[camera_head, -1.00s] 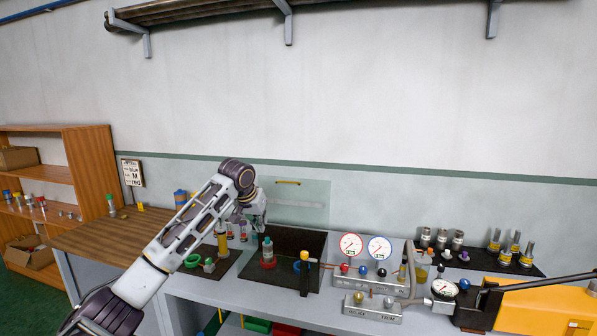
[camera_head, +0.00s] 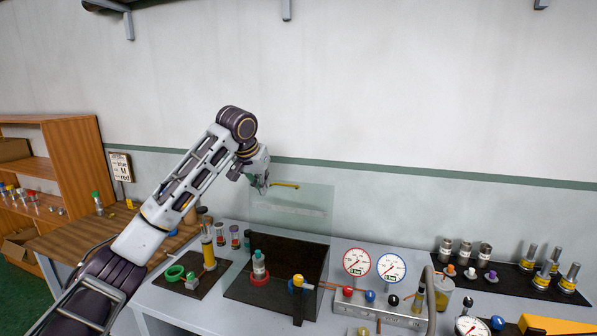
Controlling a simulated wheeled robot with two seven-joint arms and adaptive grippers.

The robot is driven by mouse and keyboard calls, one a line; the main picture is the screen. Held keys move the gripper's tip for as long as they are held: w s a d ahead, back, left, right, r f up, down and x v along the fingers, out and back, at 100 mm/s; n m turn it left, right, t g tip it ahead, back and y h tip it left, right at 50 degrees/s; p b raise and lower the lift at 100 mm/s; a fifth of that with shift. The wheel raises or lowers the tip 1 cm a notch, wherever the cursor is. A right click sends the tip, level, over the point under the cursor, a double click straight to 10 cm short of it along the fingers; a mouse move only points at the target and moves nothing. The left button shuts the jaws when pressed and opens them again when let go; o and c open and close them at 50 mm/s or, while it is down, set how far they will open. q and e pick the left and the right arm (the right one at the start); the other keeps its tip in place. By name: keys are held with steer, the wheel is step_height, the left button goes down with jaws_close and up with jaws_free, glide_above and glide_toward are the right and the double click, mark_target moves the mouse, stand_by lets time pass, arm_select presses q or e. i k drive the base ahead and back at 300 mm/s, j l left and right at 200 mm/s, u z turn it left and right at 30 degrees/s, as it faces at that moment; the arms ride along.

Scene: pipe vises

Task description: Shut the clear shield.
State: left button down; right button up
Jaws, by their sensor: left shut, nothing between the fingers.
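The clear shield (camera_head: 291,215) stands raised and upright at the back of the dark tray (camera_head: 312,250), with a yellow handle (camera_head: 285,185) along its top edge. My left gripper (camera_head: 263,188) is shut and empty, beside the left end of the yellow handle. I cannot tell whether it touches the handle or the shield. Below the shield, a bottle with a teal cap (camera_head: 258,264) stands in a red ring on the dark tray. My right gripper is not in view.
A yellow-topped clamp (camera_head: 298,283) with an orange bar stands at the tray's front right. Two gauges (camera_head: 374,264) stand right of the tray. A green ring and yellow cylinder (camera_head: 209,252) sit on a mat at left.

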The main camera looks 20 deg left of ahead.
mark_target(276, 208)
steer(key=i+j, duration=0.1)
steer(key=i, duration=0.9)
